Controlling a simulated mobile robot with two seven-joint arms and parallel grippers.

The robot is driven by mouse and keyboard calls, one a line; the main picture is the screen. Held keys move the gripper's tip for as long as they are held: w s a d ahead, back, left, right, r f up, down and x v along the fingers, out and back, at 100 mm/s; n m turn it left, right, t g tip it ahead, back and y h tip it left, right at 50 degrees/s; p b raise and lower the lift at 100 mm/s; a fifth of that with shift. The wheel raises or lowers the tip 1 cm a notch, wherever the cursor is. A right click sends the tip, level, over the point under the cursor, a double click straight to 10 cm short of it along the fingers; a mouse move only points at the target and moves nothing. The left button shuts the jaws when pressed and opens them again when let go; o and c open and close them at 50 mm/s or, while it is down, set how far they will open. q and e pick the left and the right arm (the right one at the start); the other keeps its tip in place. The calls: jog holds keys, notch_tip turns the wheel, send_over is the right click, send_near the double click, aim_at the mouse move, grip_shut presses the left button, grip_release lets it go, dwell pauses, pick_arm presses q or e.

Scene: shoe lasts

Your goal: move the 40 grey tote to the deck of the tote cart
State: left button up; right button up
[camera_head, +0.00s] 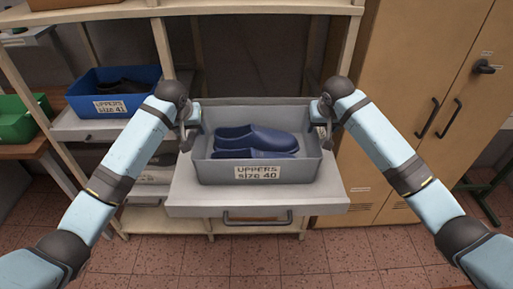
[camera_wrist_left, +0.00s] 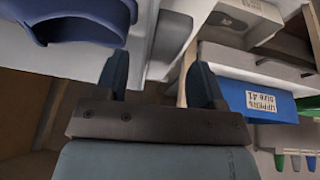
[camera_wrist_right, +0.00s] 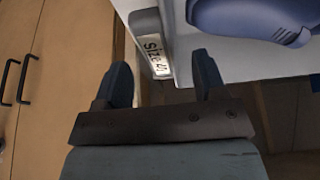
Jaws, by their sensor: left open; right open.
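The grey tote (camera_head: 307,170), labelled "UPPERS SIZE 40", sits on a pulled-out grey drawer shelf (camera_head: 190,195) and holds blue clogs (camera_head: 254,138). My left gripper (camera_head: 188,132) is open at the tote's left side wall; in the left wrist view its fingers (camera_wrist_left: 160,75) are spread with the wall's rim (camera_wrist_left: 172,35) between and beyond them. My right gripper (camera_head: 324,122) is open at the right side wall; the right wrist view shows its spread fingers (camera_wrist_right: 163,80) near the rim. Whether either touches the tote, I cannot tell. I recognise no tote cart.
A wooden rack surrounds the shelf. A blue tote (camera_head: 140,75) labelled size 41 stands to the left, with a green bin (camera_head: 18,125) further left. A wooden cabinet (camera_head: 395,100) stands close on the right. The tiled floor (camera_head: 265,255) in front is clear.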

aim_at(193, 132)
pick_arm(q)
jog(key=shift+x, duration=2.25)
pick_arm(e)
jog(key=shift+x, duration=2.25)
pick_arm(q)
jog(key=shift+r, duration=0.1)
grip_shut()
pick_arm(e)
jog(key=shift+r, duration=0.15)
grip_shut()
